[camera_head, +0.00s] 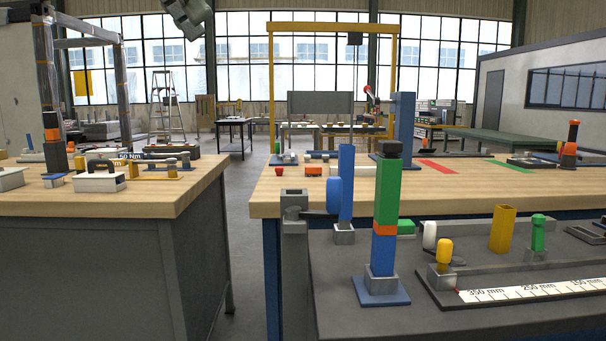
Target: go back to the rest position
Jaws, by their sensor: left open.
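My left gripper (188,18) shows only in part at the top edge, left of the middle, as a grey shape against the windows. It is open, and I see nothing held in it. It is high up, apart from the benches and everything on them. The rest of the left arm is outside the picture. My right gripper is not in view.
A wooden bench (190,197) with small parts stands at the left.

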